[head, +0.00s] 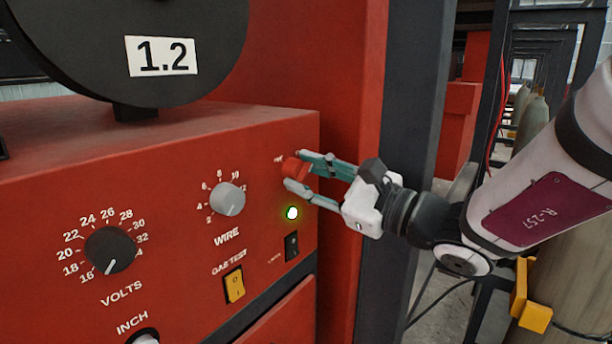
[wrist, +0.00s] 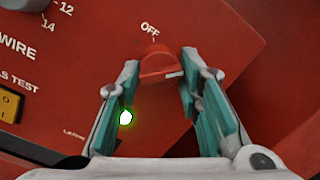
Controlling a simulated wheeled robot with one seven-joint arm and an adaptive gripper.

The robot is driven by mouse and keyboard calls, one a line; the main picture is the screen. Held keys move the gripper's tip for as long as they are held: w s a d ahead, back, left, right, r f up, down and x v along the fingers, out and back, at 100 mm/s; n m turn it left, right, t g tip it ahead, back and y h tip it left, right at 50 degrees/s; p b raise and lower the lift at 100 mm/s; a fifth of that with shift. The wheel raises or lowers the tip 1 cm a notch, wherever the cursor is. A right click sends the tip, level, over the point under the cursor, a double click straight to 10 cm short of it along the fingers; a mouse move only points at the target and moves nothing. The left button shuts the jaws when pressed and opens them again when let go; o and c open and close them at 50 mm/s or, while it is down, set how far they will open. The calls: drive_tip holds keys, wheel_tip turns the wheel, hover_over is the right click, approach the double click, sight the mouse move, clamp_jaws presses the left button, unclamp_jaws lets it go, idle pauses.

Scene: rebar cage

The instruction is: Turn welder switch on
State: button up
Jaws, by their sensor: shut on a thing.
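The welder switch is a red rotary knob (head: 296,168) at the right end of the welder's red front panel. It also shows in the wrist view (wrist: 158,66), below the printed word OFF. Its white mark points to the right in that view, away from OFF. My gripper (wrist: 160,70) is shut on the knob, one teal-padded finger on each side of it. In the head view, my gripper (head: 297,171) reaches the knob from the right. A green lamp (head: 292,213) glows below the knob. Any ON label is hidden or out of view.
Left of the knob are a grey WIRE dial (head: 228,199), a yellow GAS TEST rocker (head: 234,286), and a black VOLTS dial (head: 110,250). A small black rocker (head: 291,246) sits below the lamp. A dark post (head: 408,130) stands behind my gripper.

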drive_tip(key=shift+f, duration=0.3)
drive_tip(key=o, duration=1.1)
drive_tip(key=shift+c, duration=0.2)
drive_tip(key=shift+o, duration=0.4)
drive_tip(key=shift+r, duration=0.1)
drive_tip(key=v, duration=0.7)
drive_tip(key=shift+s+d, duration=0.15)
drive_tip(key=shift+d, duration=0.05)
drive_tip(key=shift+s+a, duration=0.1)
